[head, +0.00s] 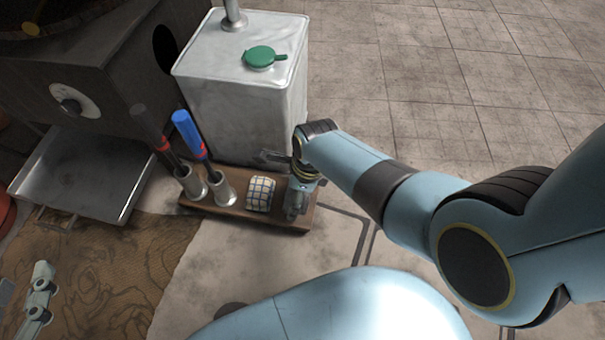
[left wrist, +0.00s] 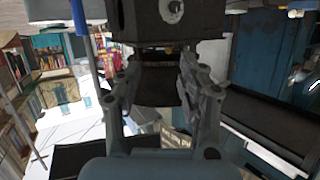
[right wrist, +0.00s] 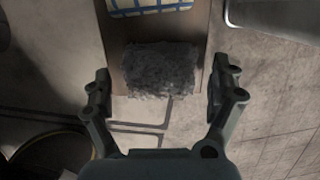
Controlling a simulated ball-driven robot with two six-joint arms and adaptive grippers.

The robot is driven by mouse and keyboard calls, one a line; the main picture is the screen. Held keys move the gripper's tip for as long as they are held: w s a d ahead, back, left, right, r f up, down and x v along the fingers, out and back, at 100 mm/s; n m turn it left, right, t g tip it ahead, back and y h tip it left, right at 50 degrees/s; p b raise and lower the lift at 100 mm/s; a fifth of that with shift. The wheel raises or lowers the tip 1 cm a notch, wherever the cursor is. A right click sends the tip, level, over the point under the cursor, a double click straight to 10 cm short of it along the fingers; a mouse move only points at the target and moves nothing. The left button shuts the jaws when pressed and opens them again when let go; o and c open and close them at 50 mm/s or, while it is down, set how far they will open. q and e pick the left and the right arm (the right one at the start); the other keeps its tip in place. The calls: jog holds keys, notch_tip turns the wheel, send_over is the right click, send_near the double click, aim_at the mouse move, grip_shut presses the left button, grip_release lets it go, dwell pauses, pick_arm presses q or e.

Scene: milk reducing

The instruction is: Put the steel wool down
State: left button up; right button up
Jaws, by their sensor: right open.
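The steel wool (right wrist: 160,70) is a dark grey, rough pad lying at the end of a wooden board (right wrist: 116,70). In the right wrist view my right gripper (right wrist: 161,78) is open, with one finger on each side of the pad and gaps between. In the head view my right gripper (head: 297,200) points down at the board's right end and largely hides the pad. My left gripper (head: 39,290) is at the lower left, over the brown patterned mat. In the left wrist view its fingers (left wrist: 160,78) are apart and hold nothing.
On the board stand a checked cloth (head: 260,194) and two metal cups holding a blue-handled tool (head: 190,134) and a red-banded one. A large metal can (head: 240,100) with a green cap stands just behind. A metal tray (head: 85,175) is to the left.

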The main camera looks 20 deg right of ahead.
pick_arm(q)
jog(key=s+f+g+p, duration=0.2)
jog(key=s+f+g, duration=0.2)
pick_arm(e)
jog(key=r, duration=0.3)
jog(key=shift+d+r, duration=0.2)
jog(key=shift+r+p, duration=0.35)
jog(key=shift+r, duration=0.05)
jog(key=shift+s+d+r+p, duration=0.1)
jog(key=shift+r+p, duration=0.2)
jog(key=shift+r, duration=0.05)
pick_arm(q)
notch_tip(320, 180, up, 8)
jog(key=s+a+g+y+p, duration=0.1)
jog(key=s+g+p, duration=0.1)
jog(key=g+p, duration=0.2)
jog(key=g, duration=0.3)
jog(key=shift+a+f+n+g+p, duration=0.15)
jog(key=shift+f+n+g+p, duration=0.1)
jog(key=shift+n+g+p, duration=0.1)
pick_arm(e)
notch_tip(320, 180, up, 7)
jog(key=s+d, duration=0.1)
jog(key=shift+f, duration=0.15)
